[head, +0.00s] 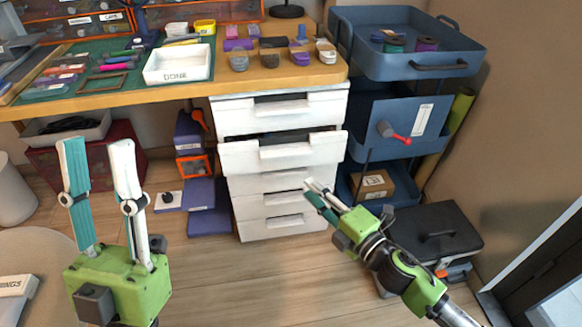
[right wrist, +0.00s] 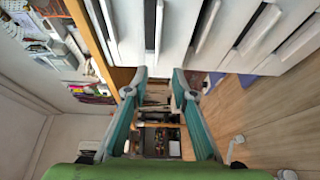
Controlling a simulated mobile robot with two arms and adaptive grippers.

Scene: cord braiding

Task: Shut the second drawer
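The white drawer unit (head: 242,118) stands under the right end of the workbench. Its second drawer (head: 281,153) from the top is pulled partly out, with a dark opening showing above its front. The drawers above and below it look shut. My right gripper (head: 312,192) is in front of the lower drawers, below and right of the second drawer's front. In the right wrist view its fingers (right wrist: 158,82) are apart with nothing between them, and white drawer fronts (right wrist: 195,30) pass just beyond. My left gripper (head: 95,148) is open and empty at the left, away from the unit.
A blue cart (head: 405,62) stands right of the drawers, with a red-tipped tool on its side. A black case (head: 432,232) is on the floor at right. The workbench (head: 120,100) carries a white tray (head: 178,64) and small pots.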

